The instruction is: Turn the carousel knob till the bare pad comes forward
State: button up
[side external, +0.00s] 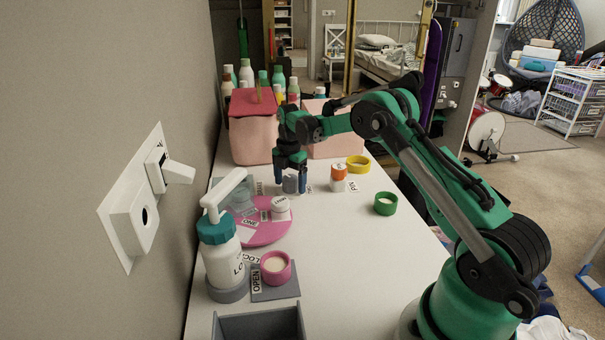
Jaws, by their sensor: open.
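The carousel is a flat pink disc (268,234) on the white table, left of centre. A small white tub (281,209) stands near its right edge, and pale labelled patches lie on its top. The white pump bottle hides part of its left side, so I cannot tell which pad is bare. My gripper (290,186) points down just behind the disc, with its blue fingers apart. A small grey round piece (291,184) shows between or just behind the fingertips. It may be the knob; contact is unclear.
The pump bottle (222,262) with a teal collar stands at front left. Beside it a pink ring-shaped cup (276,267) sits on a grey pad. An orange-white jar (338,178), yellow ring (358,163) and green ring (385,204) stand right. Pink boxes (252,135) block the back.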

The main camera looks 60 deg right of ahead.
grip_shut()
